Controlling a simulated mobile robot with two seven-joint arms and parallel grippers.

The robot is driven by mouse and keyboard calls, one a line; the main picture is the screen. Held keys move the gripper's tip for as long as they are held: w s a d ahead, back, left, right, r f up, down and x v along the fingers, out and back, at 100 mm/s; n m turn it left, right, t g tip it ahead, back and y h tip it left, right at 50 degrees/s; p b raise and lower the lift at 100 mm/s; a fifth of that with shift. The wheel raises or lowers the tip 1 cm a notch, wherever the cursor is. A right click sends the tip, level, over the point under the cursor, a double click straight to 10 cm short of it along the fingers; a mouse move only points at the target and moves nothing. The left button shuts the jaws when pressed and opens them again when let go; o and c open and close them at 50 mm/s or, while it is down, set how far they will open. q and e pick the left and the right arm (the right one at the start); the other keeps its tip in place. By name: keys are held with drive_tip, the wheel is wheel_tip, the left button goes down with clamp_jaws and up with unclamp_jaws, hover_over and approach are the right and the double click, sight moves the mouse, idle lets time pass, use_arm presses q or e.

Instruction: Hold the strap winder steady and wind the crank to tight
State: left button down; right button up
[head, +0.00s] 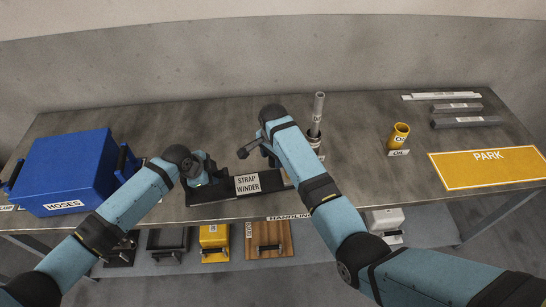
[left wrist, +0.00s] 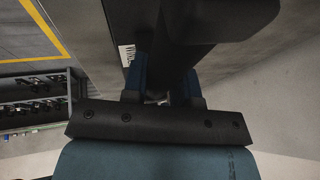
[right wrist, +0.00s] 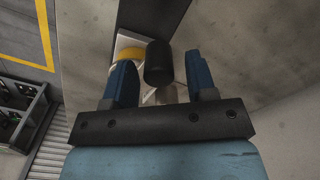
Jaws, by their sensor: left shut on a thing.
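The strap winder (head: 247,184) is a long black unit with a white label, lying near the table's front edge. My left gripper (head: 205,172) is at its left end. In the left wrist view my left gripper (left wrist: 164,85) is shut on the dark body of the winder (left wrist: 165,50). A dark crank with a knob (head: 243,153) sticks up behind the label. In the right wrist view that black knob (right wrist: 158,63) shows between the spread fingers of my right gripper (right wrist: 161,85), with gaps on both sides. In the head view my right arm mostly hides its gripper.
A blue HOSES box (head: 70,170) stands at the left. A grey rod (head: 318,112) stands in a dark holder (head: 314,141) close to my right arm. A yellow mug (head: 399,136), grey bars (head: 466,121) and a yellow PARK area (head: 487,168) lie to the right. A lower shelf holds several items.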

drive_tip(key=shift+s+f, duration=0.1)
drive_tip(key=shift+f, duration=0.05)
wheel_tip(320, 180, up, 8)
drive_tip(key=shift+f, duration=0.15)
idle(0.4)
drive_tip(key=shift+c, duration=0.2)
